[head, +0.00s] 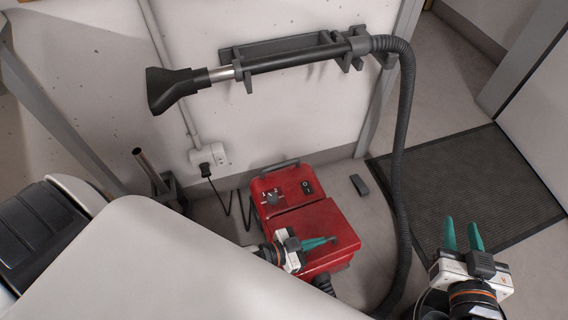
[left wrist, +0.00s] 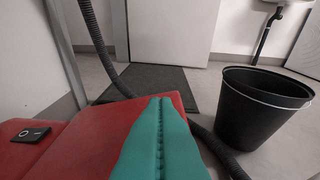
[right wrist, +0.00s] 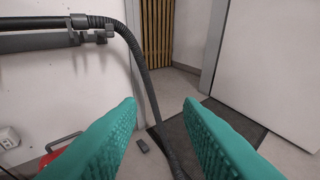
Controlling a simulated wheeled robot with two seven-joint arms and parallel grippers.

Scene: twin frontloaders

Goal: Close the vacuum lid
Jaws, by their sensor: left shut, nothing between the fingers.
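A red vacuum (head: 262,190) stands on the floor against the wall in the head view. Its red lid (head: 318,222) lies over the front part of the body and looks level or nearly so; I cannot tell whether it is fully seated. My left gripper (head: 332,241) is shut and empty, with its green fingers over the lid. In the left wrist view the shut fingers (left wrist: 162,105) lie in front of the red lid (left wrist: 105,125); contact is unclear. My right gripper (head: 463,232) is open and empty, right of the vacuum and hose. Its fingers stand apart in the right wrist view (right wrist: 160,120).
A black hose (head: 402,150) runs from the wall-held wand (head: 290,62) down between vacuum and right gripper. A small dark block (head: 359,185) lies on the floor. A dark mat (head: 470,185) is at right. A black bin (left wrist: 262,108) shows in the left wrist view.

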